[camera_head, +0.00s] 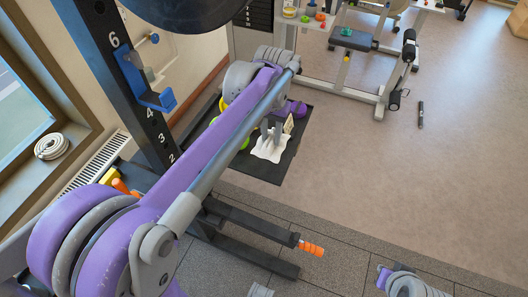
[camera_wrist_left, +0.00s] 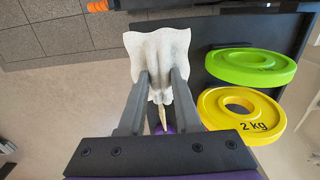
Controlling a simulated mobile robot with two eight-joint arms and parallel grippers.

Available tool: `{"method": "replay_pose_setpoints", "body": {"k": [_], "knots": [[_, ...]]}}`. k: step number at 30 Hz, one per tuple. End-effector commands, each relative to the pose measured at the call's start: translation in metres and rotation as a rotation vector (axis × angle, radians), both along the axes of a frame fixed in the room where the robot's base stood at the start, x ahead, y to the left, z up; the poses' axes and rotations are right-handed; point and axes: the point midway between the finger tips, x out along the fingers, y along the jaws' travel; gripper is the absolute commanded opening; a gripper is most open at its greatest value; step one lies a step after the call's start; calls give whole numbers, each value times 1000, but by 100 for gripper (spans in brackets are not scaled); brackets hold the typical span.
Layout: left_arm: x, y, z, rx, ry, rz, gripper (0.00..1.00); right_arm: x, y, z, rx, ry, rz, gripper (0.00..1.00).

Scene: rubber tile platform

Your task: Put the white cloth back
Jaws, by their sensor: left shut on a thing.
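The white cloth (camera_head: 268,149) hangs bunched at my left gripper (camera_head: 271,130), over a dark tray-like surface (camera_head: 258,168). In the left wrist view the cloth (camera_wrist_left: 158,52) is pinched between the two grey fingers of the left gripper (camera_wrist_left: 157,84), its wider part spread out beyond the fingertips. I cannot tell whether the cloth touches the dark surface. A small cream piece (camera_head: 288,124) shows beside the gripper. My right gripper is not clearly in view; only part of my right arm (camera_head: 405,284) shows at the bottom right.
A black rack post (camera_head: 125,80) with a blue hook (camera_head: 158,100) stands left. A bench (camera_head: 353,40) stands at the back. Open floor (camera_head: 440,170) lies right.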

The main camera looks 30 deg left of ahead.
Motion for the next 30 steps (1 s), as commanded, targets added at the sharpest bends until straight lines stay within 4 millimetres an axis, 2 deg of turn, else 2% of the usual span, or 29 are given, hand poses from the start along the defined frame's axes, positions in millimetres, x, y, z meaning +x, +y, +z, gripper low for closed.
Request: {"method": "replay_pose_setpoints", "body": {"k": [5,12,17,24,30], "knots": [[0,0,-6,-1,0,0,0,0,0,-1,0,0,0,0],[0,0,-49,-1,0,0,0,-1,0,-4,0,2,0,0],[0,0,-64,-1,0,0,0,-1,0,-5,0,3,0,0],[0,-1,-96,-1,0,0,0,-2,0,-8,0,4,0,0],[0,-1,-100,-1,0,0,0,-2,0,-8,0,4,0,0]]}}
